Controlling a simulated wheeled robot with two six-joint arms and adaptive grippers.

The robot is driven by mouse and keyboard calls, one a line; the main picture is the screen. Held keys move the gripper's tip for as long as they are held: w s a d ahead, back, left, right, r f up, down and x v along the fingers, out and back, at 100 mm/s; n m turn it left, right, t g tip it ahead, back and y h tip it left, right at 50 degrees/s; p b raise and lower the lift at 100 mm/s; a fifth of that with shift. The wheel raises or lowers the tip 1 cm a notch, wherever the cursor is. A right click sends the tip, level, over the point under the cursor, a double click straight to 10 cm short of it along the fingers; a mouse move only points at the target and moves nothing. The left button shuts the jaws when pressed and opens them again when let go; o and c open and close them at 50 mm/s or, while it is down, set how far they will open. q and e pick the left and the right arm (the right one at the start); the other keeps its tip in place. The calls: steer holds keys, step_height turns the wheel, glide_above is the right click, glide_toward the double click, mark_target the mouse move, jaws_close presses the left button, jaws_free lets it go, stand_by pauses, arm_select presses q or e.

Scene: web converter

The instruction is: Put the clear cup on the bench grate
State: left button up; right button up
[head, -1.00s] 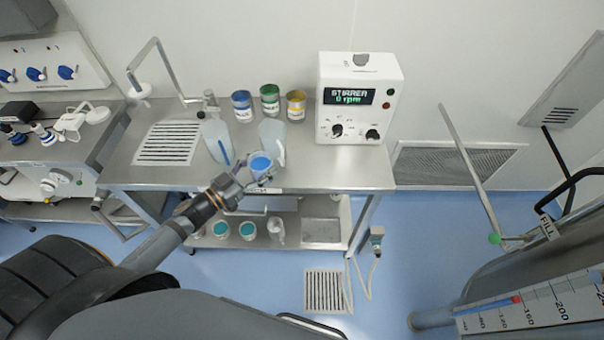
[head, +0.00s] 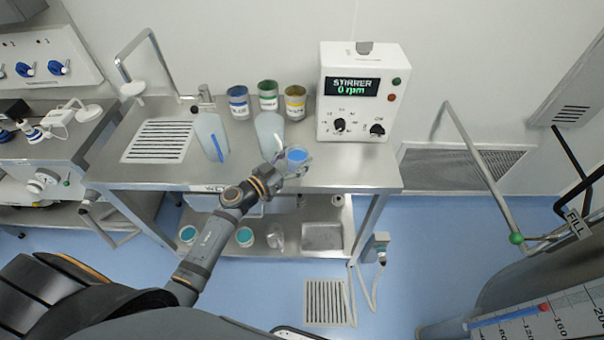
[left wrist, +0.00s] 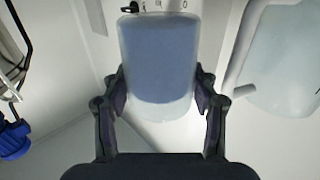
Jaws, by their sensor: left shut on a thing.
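My left gripper (head: 284,162) is shut on a clear cup (head: 298,155) with blue contents. It holds the cup over the front middle of the steel bench, in front of and to the right of a pale jug. In the left wrist view the cup (left wrist: 160,60) sits between the two fingers (left wrist: 160,95). The bench grate (head: 158,141) is a slotted panel at the left of the bench top, with nothing standing on it. My right gripper is not in view.
A pitcher with a blue stripe (head: 211,137) and the pale jug (head: 269,133) stand between grate and cup. Blue, green and yellow-labelled cans (head: 238,103) stand behind them. A stirrer box (head: 358,98) is at the back right. The front right of the bench top (head: 350,172) is clear.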

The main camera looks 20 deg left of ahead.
arm_select(q)
steer(key=shift+w+d+f, duration=0.3)
steer(key=shift+w+f, duration=0.15)
steer(key=shift+f, duration=0.15)
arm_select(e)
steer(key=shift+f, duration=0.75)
arm_select(q)
steer(key=shift+f+b, duration=0.1)
steer(key=shift+b, duration=0.3)
steer(key=f+b, duration=0.3)
steer(key=shift+w+d+f+b, duration=0.25)
steer(key=shift+f+b, duration=0.05)
steer(key=shift+b, duration=0.05)
steer(key=shift+w+r, duration=0.1)
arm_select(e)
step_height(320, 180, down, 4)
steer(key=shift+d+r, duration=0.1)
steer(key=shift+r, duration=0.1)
arm_select(q)
steer(key=o, duration=1.3)
